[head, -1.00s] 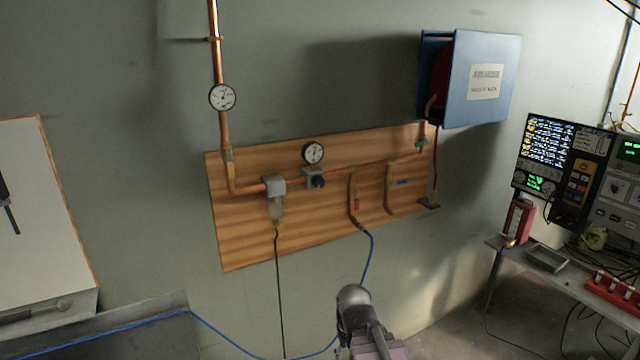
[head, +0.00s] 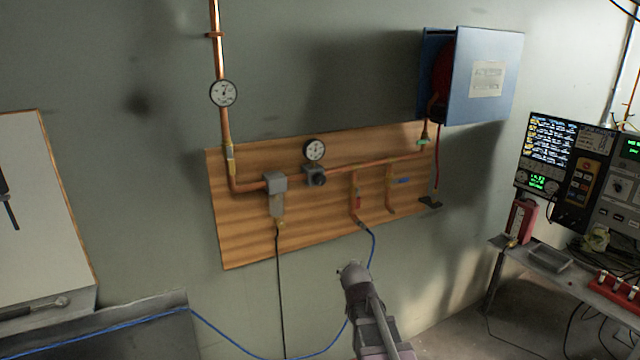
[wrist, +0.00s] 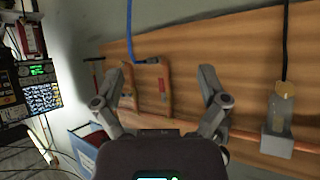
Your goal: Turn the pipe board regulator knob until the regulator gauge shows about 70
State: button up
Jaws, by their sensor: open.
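The pipe board (head: 240,245) is a wooden panel on the wall, also in the wrist view (wrist: 240,60). The black regulator knob (head: 318,180) sits on a grey body on the copper pipe at the board's middle. The regulator gauge (head: 315,150), white-faced with a dark rim, is just above it; its reading is too small to tell. My gripper (head: 350,268) is below the board and apart from the knob. In the wrist view my gripper (wrist: 165,82) has its fingers spread with nothing held. I cannot make out the knob or gauge there.
A second gauge (head: 224,93) is on the vertical pipe. A grey filter block (head: 275,183) is left of the regulator. A blue hose (head: 372,250) hangs from a pipe drop. A blue reel cabinet (head: 487,80) juts out at upper right. An instrument bench (head: 590,280) stands at right.

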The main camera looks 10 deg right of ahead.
jog(key=w+r+t, duration=0.5)
jog(key=w+r, duration=0.2)
jog(key=n+t+y+b, duration=0.2)
jog(key=n+t+y, duration=0.1)
jog(key=t+y, duration=0.3)
send_near(320, 181)
notch_tip(320, 181, down, 2)
jog(key=s+d, duration=0.2)
jog(key=s, duration=0.1)
jog(key=shift+w+a+r+y, duration=0.1)
jog(key=shift+a+r+y, duration=0.1)
jog(key=shift+a+y, duration=0.25)
jog(key=shift+w+d, duration=0.1)
jog(key=p+x, duration=0.5)
jog(key=x, duration=0.8)
jog(key=shift+w+r, duration=0.25)
jog(key=shift+r, duration=0.05)
jog(key=shift+c, duration=0.2)
jog(key=c, duration=1.1)
